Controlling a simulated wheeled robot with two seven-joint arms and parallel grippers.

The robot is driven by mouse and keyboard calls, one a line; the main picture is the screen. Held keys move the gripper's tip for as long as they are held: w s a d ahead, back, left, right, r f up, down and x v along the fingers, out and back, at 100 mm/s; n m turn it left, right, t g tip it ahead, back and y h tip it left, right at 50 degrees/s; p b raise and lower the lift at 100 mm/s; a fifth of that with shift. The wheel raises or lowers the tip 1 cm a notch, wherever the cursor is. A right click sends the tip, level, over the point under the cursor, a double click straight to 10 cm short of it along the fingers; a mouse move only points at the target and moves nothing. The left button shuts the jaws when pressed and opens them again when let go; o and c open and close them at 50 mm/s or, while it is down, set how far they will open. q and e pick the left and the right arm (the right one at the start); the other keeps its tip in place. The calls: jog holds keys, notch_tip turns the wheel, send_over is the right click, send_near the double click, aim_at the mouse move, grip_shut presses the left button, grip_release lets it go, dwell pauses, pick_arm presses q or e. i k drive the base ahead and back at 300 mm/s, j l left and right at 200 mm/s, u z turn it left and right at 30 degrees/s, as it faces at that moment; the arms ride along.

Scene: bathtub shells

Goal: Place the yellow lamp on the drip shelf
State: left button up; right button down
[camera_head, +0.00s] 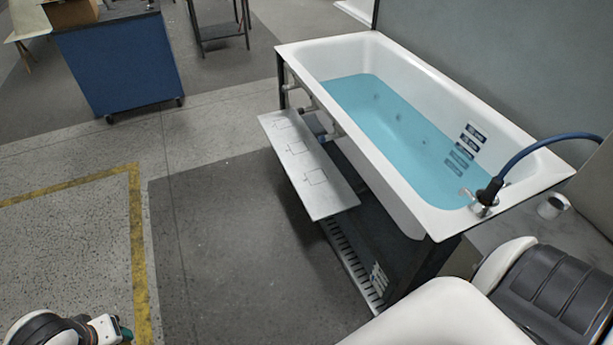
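I see no yellow lamp in the head view. A pale flat shelf (308,168) with several dark square outlines juts from the near long side of a white bathtub (433,218); its top is bare. A slatted shelf (352,265) lies lower, near the floor under the tub, with small pale things at its right end. I cannot tell for certain which one is the drip shelf. Part of my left arm's end shows at the bottom left corner; its fingers cannot be made out. My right arm fills the bottom right, and its gripper is out of view.
The tub holds blue water (385,120). A blue hose (545,145) arches over its right end beside a tap. A blue wheeled cabinet (118,65) and a dark metal stand (220,30) are at the back. The floor left of the shelves is open, with yellow lines.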

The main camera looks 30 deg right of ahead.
aim_at(322, 202)
jog(key=i, duration=1.95)
jog(key=i+z, duration=0.1)
jog(key=z, duration=0.35)
jog(key=i+z, duration=0.1)
jog(key=z, duration=0.35)
jog(key=i+j+z, duration=0.1)
jog(key=z, duration=0.3)
jog(key=i+j+z, duration=0.1)
jog(key=z, duration=2.4)
